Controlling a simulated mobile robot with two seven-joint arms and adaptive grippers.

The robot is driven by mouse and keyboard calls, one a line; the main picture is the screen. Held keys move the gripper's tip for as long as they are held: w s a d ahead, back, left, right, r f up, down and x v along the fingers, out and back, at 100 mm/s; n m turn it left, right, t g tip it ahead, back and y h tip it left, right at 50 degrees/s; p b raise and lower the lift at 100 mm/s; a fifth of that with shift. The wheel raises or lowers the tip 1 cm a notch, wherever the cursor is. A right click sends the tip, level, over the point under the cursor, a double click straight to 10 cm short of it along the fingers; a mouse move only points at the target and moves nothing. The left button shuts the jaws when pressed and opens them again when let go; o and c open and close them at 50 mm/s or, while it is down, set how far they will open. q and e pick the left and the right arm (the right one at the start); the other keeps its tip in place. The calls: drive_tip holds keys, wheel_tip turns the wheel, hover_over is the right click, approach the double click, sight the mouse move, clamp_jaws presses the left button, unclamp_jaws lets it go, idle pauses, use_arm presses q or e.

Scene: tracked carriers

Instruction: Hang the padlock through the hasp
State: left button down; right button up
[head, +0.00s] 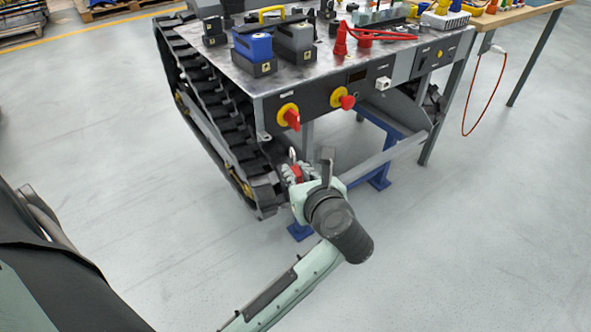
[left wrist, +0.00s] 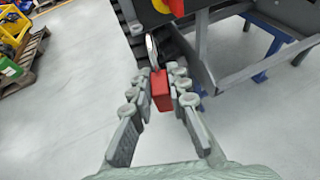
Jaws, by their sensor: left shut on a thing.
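The padlock has a red body (head: 297,172) and a silver shackle. My left gripper (head: 300,173) is shut on its body and holds it in the air in front of the tracked carrier's left front corner. In the left wrist view the red padlock (left wrist: 161,90) sits between the fingers, its shackle standing up toward the carrier. A small grey metal tab (head: 264,136) at the lower left of the carrier's front panel may be the hasp, but it is too small to be sure. The padlock is apart from it, below and to the right. My right gripper is not in view.
The carrier's front panel bears two red-and-yellow switches (head: 288,115) above the gripper. The black track (head: 215,115) runs along its left side. A grey bar (head: 385,160) and blue stand (head: 378,178) are at right. The floor in front is clear.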

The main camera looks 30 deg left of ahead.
use_arm(q)
drive_tip(key=shift+s+d, duration=0.1)
drive_tip(key=shift+d, duration=0.05)
drive_tip(key=w+a, duration=0.4)
drive_tip(key=a, duration=0.5)
drive_tip(key=shift+a, duration=0.2)
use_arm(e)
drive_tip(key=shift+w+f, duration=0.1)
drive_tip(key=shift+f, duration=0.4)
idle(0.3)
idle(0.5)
use_arm(q)
drive_tip(key=shift+s+f, duration=0.1)
drive_tip(key=shift+f, duration=0.35)
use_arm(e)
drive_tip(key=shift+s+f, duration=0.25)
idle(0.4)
use_arm(q)
drive_tip(key=shift+f, duration=0.1)
